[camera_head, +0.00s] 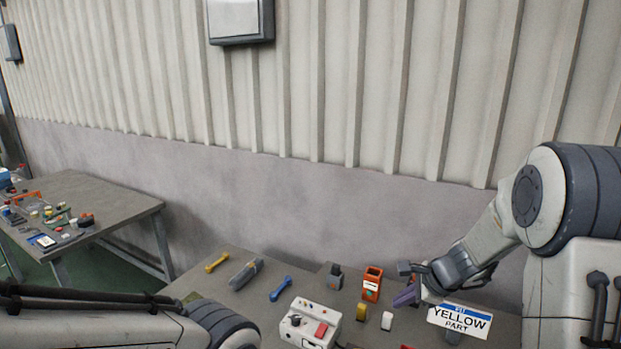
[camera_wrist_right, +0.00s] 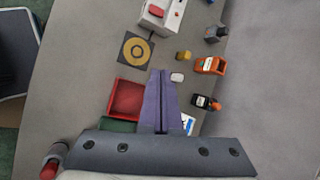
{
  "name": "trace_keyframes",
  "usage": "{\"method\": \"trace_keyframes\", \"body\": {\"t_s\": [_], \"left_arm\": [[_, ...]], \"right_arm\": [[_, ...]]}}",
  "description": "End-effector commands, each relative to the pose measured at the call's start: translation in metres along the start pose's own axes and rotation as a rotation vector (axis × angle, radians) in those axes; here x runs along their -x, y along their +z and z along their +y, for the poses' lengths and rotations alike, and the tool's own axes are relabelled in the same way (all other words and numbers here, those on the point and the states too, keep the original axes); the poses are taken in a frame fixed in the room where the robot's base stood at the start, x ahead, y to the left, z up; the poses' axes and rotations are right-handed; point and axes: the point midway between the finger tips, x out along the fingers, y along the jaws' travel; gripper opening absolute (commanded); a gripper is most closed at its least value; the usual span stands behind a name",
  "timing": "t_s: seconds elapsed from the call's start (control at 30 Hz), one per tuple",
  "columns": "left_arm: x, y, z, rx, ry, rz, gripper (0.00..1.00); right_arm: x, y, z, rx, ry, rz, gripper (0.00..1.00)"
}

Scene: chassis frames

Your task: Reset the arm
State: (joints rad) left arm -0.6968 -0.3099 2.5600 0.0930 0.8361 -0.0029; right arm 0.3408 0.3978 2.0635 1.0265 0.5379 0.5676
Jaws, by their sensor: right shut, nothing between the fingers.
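My right arm comes in from the right in the head view and reaches over the near table. My right gripper (camera_head: 406,296) has purple fingers and hangs above the table beside the sign reading "YELLOW PART" (camera_head: 460,320). In the right wrist view the gripper (camera_wrist_right: 160,76) has its two fingers pressed together with nothing between them. A part of my left arm lies across the bottom left of the head view; its gripper is outside the picture.
The table holds a white box with a red button (camera_head: 310,323), an orange container (camera_head: 372,283), a yellow block (camera_head: 361,312), a white block (camera_head: 387,320) and a blue wrench (camera_head: 280,289). A red tray (camera_wrist_right: 127,98) lies left of the fingers. A second table (camera_head: 120,213) stands left.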

Motion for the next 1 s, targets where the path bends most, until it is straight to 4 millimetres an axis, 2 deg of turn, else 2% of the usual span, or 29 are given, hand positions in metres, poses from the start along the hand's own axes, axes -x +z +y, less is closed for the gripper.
{"method": "trace_keyframes", "body": {"t_s": [0.03,0.1,0.17,0.23,0.33,0.4,0.5,0.6,0.7,0.8,1.0], "left_arm": [[-0.013,0.001,-0.001,0.000,0.000,0.000,0.50],[-0.021,0.001,-0.002,0.001,0.000,0.000,0.50],[-0.029,0.002,-0.002,0.001,0.000,0.000,0.50],[-0.039,0.002,-0.003,0.002,0.000,0.000,0.50],[-0.054,0.003,-0.004,0.002,0.000,0.000,0.50],[-0.064,0.003,-0.005,0.003,0.000,0.000,0.50],[-0.074,0.004,-0.005,0.003,0.000,0.000,0.50],[-0.081,0.004,-0.006,0.004,0.000,0.000,0.50],[-0.083,0.004,-0.006,0.004,0.000,0.000,0.50],[-0.084,0.004,-0.006,0.004,0.000,0.000,0.50],[-0.083,0.004,-0.006,0.004,0.000,0.000,0.50]], "right_arm": [[-0.007,0.037,0.024,0.169,0.052,-0.033,0.00],[-0.008,0.078,0.059,0.403,0.125,-0.074,0.00],[-0.007,0.108,0.094,0.615,0.188,-0.111,0.00],[-0.001,0.137,0.141,0.877,0.262,-0.158,0.00],[0.012,0.160,0.212,1.283,0.366,-0.229,0.00],[0.023,0.162,0.255,1.555,0.430,-0.273,0.00],[0.037,0.154,0.301,1.885,0.500,-0.320,0.00],[0.047,0.142,0.327,2.125,0.547,-0.348,0.00],[0.053,0.133,0.339,2.265,0.574,-0.361,0.00],[0.056,0.129,0.343,2.320,0.585,-0.365,0.00],[0.056,0.129,0.343,2.323,0.587,-0.365,0.00]]}}
